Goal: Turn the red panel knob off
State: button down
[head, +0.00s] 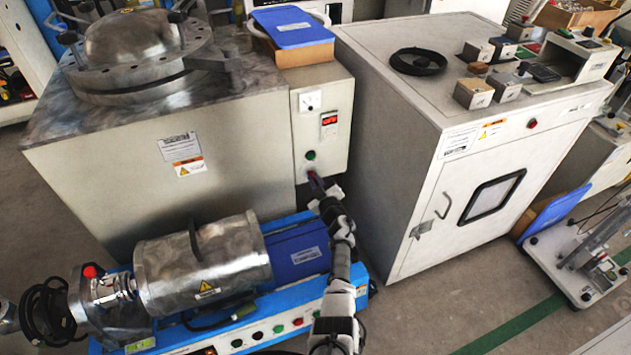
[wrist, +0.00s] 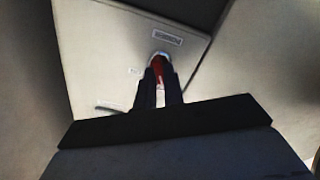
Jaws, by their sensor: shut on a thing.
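The red panel knob (wrist: 157,68) shows in the wrist view between the two dark fingers of my gripper (wrist: 158,84), with a pale ring around its far end. My gripper is shut on the knob. In the head view my gripper (head: 316,184) reaches the lower part of the grey control panel (head: 335,95), just below a green button (head: 310,155).
A large grey cabinet (head: 400,130) stands close to the right of the panel. A blue bench (head: 290,290) with a metal cylinder (head: 205,262) and blue motor (head: 298,250) lies in front, close to my arm. Grey floor is open at the lower right.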

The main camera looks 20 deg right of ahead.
jog(key=c, duration=1.5)
grip_release()
jog(key=shift+s, duration=0.1)
jog(key=s+p, duration=1)
jog(key=s, duration=0.3)
jog(key=shift+s+d+p, duration=0.25)
jog(key=shift+s+p, duration=0.05)
jog(key=shift+s, duration=0.05)
